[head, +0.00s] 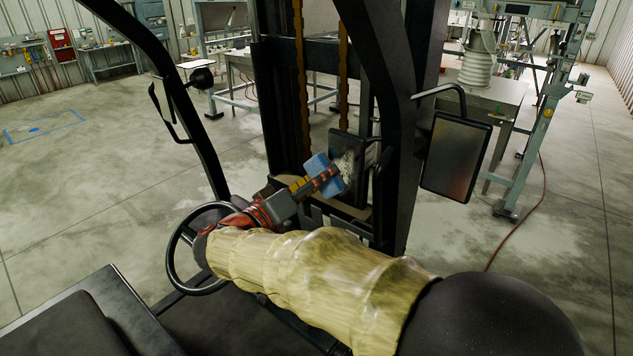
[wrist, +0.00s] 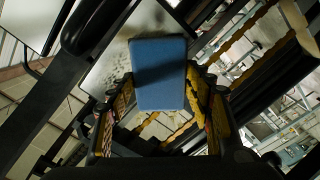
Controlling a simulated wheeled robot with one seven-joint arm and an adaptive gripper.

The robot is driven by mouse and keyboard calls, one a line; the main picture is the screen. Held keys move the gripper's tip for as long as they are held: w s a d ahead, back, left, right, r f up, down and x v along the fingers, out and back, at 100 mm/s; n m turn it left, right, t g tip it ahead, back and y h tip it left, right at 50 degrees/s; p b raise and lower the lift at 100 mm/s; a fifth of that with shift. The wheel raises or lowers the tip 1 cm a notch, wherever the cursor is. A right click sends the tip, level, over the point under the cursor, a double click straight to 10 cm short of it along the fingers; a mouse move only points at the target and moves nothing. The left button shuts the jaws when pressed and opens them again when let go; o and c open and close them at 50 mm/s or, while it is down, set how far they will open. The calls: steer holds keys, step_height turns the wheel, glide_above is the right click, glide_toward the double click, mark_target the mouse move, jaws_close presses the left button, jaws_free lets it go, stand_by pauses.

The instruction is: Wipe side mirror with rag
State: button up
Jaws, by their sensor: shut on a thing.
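My gripper (head: 316,180) is shut on a blue block-shaped rag (head: 325,172), which sticks out past the fingertips. In the wrist view the rag (wrist: 160,72) sits between the two yellow-and-black fingers. A dark-framed side mirror (head: 349,190) stands just behind the rag, beside the black mast. Pale speckled dirt shows on its upper face, next to the rag. The mirror's speckled face (wrist: 108,68) also shows in the wrist view, partly covered by the rag. I cannot tell whether the rag touches it.
A larger mirror (head: 455,158) hangs to the right, and a narrow one (head: 161,108) at the left pillar. The steering wheel (head: 183,250) is beneath my arm. Black pillars and the mast with chains (head: 301,75) crowd the space. A workbench (head: 490,100) stands beyond.

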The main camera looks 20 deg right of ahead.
mark_target(334, 184)
steer(key=shift+w+d, duration=0.15)
steer(key=shift+d, duration=0.1)
steer(key=shift+s+d+b, duration=0.45)
steer(key=shift+s+b, duration=0.4)
steer(key=shift+b, duration=0.15)
steer(key=shift+s+d+b, duration=0.45)
steer(key=shift+s+b, duration=0.35)
steer(key=shift+b, duration=0.2)
